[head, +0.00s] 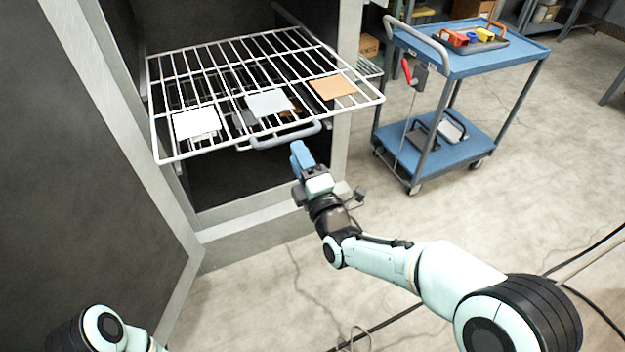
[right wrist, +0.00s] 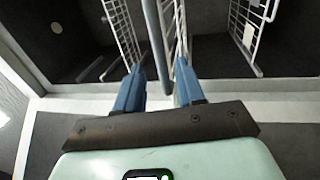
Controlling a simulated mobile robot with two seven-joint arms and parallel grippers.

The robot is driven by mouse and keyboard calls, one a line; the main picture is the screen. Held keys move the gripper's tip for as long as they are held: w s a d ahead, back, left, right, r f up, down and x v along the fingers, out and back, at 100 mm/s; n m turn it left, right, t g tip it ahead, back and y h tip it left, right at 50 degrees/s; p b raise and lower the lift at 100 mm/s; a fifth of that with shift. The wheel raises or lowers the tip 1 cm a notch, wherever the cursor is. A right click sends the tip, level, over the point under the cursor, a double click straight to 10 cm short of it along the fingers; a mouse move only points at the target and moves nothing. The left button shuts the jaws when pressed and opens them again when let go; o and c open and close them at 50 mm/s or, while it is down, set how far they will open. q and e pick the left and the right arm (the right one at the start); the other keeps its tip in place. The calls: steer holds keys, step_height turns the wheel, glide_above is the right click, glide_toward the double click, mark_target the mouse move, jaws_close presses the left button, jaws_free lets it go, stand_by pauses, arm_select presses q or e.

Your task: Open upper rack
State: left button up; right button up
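The upper rack (head: 153,115) is a white wire shelf that sticks out of the dark booth, with a white, a light grey and an orange-brown flat panel lying on it. A grey bar handle (head: 285,140) is on its front edge. My right gripper (head: 299,152) is just in front of the handle's right part, with blue fingers. In the right wrist view, the fingers (right wrist: 158,78) are apart and a grey bar (right wrist: 155,35) runs between them without visible contact on both sides. My left gripper is out of view; only part of my left arm shows at bottom left.
The booth's grey door (head: 75,150) stands open at left. Another wire rack shows partly below the upper one. A blue cart (head: 470,62) with a tool tray stands at right. Cables lie on the floor at lower right. The floor between the booth and cart is mostly clear.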

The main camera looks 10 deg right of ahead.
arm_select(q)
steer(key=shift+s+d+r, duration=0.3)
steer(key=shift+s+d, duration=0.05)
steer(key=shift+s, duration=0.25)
arm_select(e)
steer(key=v, duration=0.7)
